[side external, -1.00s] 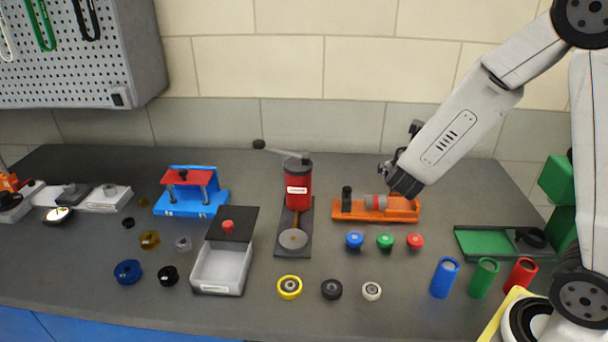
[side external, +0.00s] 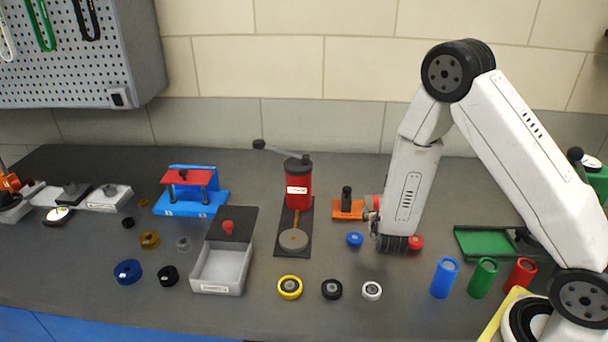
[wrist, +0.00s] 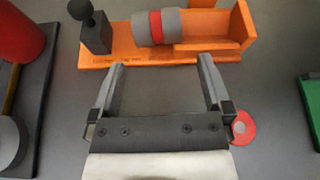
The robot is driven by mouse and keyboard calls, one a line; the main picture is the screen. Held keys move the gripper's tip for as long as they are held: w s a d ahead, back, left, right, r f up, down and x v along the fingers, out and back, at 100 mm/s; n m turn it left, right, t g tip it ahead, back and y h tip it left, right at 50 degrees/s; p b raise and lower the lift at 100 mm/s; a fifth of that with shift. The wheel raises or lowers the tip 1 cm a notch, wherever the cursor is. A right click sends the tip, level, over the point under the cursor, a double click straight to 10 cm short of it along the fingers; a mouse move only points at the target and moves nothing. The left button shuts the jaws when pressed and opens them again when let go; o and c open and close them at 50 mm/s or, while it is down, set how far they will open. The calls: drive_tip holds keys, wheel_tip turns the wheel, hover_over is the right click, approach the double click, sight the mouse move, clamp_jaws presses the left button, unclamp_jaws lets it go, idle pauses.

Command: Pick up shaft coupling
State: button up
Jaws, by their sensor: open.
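The shaft coupling (wrist: 158,27), a grey cylinder with a red band, lies on its side in an orange fixture (wrist: 122,52) in the wrist view. In the side view only a sliver of the coupling (side external: 369,202) shows; my arm hides the rest and much of the fixture (side external: 347,208). My gripper (wrist: 161,62) is open and empty. Its two fingers point at the fixture's near edge, apart from the coupling, which lies beyond and roughly between them. In the side view the fingers are largely hidden by my wrist.
A red cap (wrist: 243,127) sits close beside the gripper's right side. A blue cap (side external: 354,240) lies left of my wrist. A dark upright post (wrist: 92,28) stands on the fixture's left end. The red press (side external: 298,186) stands further left. Bare bench lies between gripper and fixture.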

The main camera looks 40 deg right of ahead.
sight(376, 205)
drive_tip(key=shift+f, duration=0.15)
drive_tip(key=shift+x, duration=1.35)
drive_tip(key=shift+x, duration=2.6)
drive_tip(key=shift+a, duration=0.15)
drive_tip(key=c, duration=1.2)
drive_tip(key=shift+r, duration=5)
